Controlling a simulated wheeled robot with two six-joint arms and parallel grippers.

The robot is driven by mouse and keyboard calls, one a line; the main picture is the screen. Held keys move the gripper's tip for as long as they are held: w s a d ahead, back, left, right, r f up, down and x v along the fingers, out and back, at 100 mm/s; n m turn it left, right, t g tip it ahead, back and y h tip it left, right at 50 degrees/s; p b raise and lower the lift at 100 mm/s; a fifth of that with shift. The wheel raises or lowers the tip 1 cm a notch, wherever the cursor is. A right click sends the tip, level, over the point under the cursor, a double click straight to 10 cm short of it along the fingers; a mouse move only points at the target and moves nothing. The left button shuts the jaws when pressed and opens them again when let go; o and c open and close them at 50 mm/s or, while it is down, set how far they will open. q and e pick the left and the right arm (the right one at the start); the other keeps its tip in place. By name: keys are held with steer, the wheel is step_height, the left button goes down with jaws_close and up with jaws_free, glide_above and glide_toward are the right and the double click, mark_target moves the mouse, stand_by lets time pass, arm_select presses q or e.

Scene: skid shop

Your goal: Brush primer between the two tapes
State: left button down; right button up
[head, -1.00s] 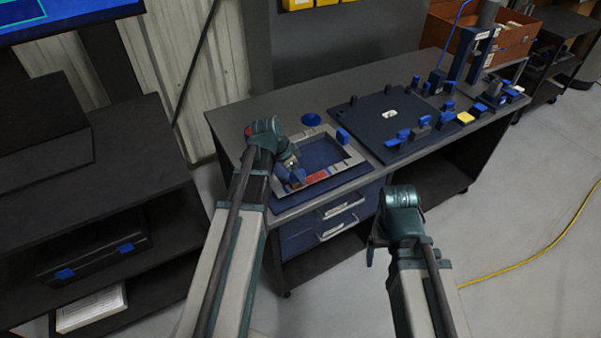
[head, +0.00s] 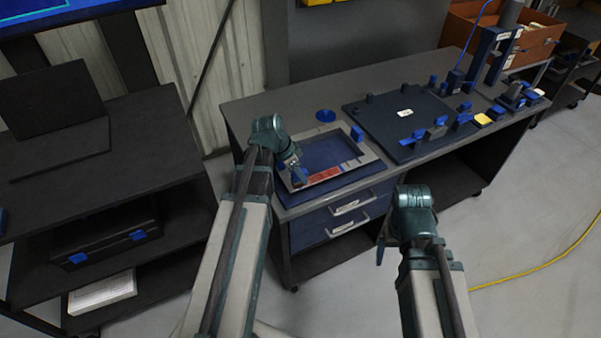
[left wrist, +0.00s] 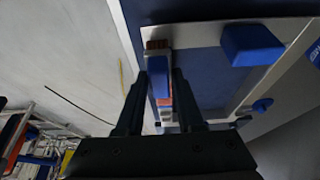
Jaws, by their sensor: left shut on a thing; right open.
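My left gripper (head: 297,178) is at the near left part of a light grey rectangular frame (head: 371,151) with a dark blue inside. In the left wrist view it is shut on a blue-handled tool, likely the brush (left wrist: 158,75), between its dark fingers (left wrist: 156,100). I cannot make out the two tapes. My right gripper (head: 382,250) hangs in front of the bench, empty and apart from everything.
A blue block (head: 357,133) stands at the frame's right side and also shows in the left wrist view (left wrist: 250,45). A blue disc (head: 325,115) lies behind the frame. A dark plate (head: 385,113) and several blue clamps fill the right. A dark shelf (head: 120,170) stands left.

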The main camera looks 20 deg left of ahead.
arm_select(q)
steer(key=shift+r+p, duration=2.7)
steer(key=shift+r, duration=0.2)
steer(key=shift+r, duration=0.1)
step_height(320, 180, up, 3)
steer(key=p, duration=0.3)
steer(key=shift+d, duration=0.1)
